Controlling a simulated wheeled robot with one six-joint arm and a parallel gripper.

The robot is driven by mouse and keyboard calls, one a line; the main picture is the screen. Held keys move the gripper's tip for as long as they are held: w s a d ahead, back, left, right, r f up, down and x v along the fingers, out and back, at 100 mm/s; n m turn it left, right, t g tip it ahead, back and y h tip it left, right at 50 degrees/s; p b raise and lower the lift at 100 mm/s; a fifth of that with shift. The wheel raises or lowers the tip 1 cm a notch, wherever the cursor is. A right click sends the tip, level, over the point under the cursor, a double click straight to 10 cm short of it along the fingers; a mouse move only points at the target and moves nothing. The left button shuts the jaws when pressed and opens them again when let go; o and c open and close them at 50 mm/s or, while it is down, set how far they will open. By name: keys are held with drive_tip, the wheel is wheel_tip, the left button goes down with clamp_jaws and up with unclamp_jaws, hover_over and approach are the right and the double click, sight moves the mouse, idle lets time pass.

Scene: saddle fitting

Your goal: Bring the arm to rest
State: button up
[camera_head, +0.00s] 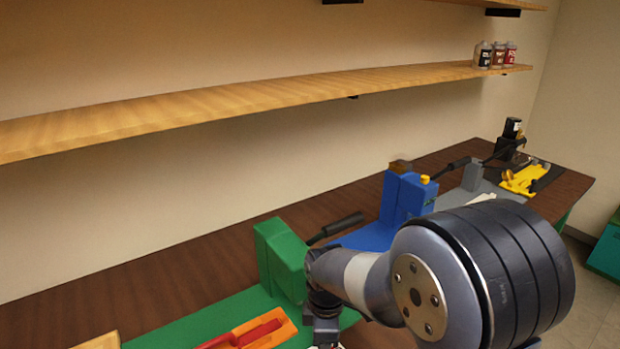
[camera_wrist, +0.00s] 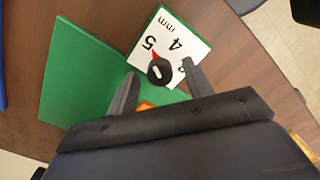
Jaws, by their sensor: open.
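My gripper (camera_wrist: 160,82) is open in the wrist view, with its two dark fingers apart. Between and beyond the fingers shows a white dial plate (camera_wrist: 187,42) with black numbers, a red mark and a round black knob (camera_wrist: 160,71). I cannot tell whether the fingers touch the knob. The dial belongs to a green stand (camera_wrist: 80,75) on the brown bench. In the head view my arm fills the lower right, and its wrist end reaches down beside a green block (camera_head: 280,250). The fingertips are not clear there.
A blue fixture (camera_head: 405,200) and a grey one (camera_head: 472,176) stand farther along the bench (camera_head: 180,283). Orange and red parts (camera_head: 262,330) lie on the green base. A yellow tray (camera_head: 522,180) is at the far end. A wooden shelf (camera_head: 250,98) with jars (camera_head: 497,55) hangs above.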

idle(0.3)
drive_tip(key=shift+r, duration=0.1)
wheel_tip(320, 180, up, 10)
wheel_tip(320, 180, down, 10)
drive_tip(key=shift+f, duration=0.15)
drive_tip(key=m, duration=1.1)
drive_tip(key=shift+m, duration=0.4)
drive_tip(key=m, duration=0.5)
drive_tip(key=shift+p, duration=0.35)
drive_tip(key=m, duration=0.6)
